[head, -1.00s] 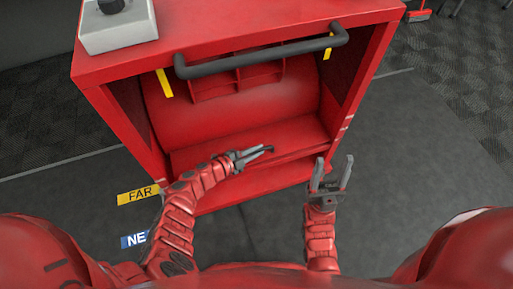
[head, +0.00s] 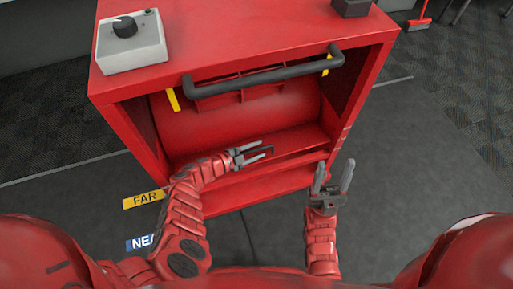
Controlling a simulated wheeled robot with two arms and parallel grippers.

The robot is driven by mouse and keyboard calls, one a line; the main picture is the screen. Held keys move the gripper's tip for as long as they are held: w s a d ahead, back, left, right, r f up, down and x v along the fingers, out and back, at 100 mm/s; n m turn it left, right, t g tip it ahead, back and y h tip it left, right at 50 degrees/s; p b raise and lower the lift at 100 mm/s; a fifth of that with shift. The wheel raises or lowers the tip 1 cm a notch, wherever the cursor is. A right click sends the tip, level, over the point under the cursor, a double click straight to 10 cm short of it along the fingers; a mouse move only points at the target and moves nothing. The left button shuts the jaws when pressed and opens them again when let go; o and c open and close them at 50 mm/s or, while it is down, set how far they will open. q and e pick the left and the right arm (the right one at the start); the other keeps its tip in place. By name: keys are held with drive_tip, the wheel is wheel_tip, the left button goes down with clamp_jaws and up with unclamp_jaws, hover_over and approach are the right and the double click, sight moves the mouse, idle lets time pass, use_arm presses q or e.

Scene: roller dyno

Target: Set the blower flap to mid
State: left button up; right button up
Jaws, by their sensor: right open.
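The red blower cabinet (head: 230,50) stands open at the front, showing a rounded red drum (head: 225,122) inside. A red slanted panel, which looks like the flap (head: 300,138), lies low in the opening. A small dark handle (head: 271,148) shows at its front. My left gripper (head: 262,152) is at this handle, its fingers apart, one above the other; whether they touch the handle cannot be told. My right gripper (head: 332,178) is open and empty, pointing up in front of the cabinet's lower right corner.
A thick black bar (head: 265,75) crosses the cabinet's upper front, with a yellow strip (head: 173,99) near its left end. A grey box with a black knob (head: 130,42) sits on top. FAR (head: 143,198) and NEAR (head: 140,243) labels show at left.

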use_arm(q)
drive_tip(key=shift+r+p, duration=0.35)
drive_tip(key=r+p, duration=0.2)
drive_tip(key=r, duration=0.1)
drive_tip(key=shift+s+r, duration=0.15)
drive_tip(key=shift+s, duration=0.25)
drive_tip(key=s+r+p, duration=0.1)
drive_tip(key=s+p, duration=0.1)
drive_tip(key=s, duration=1.3)
drive_tip(key=shift+s, duration=0.15)
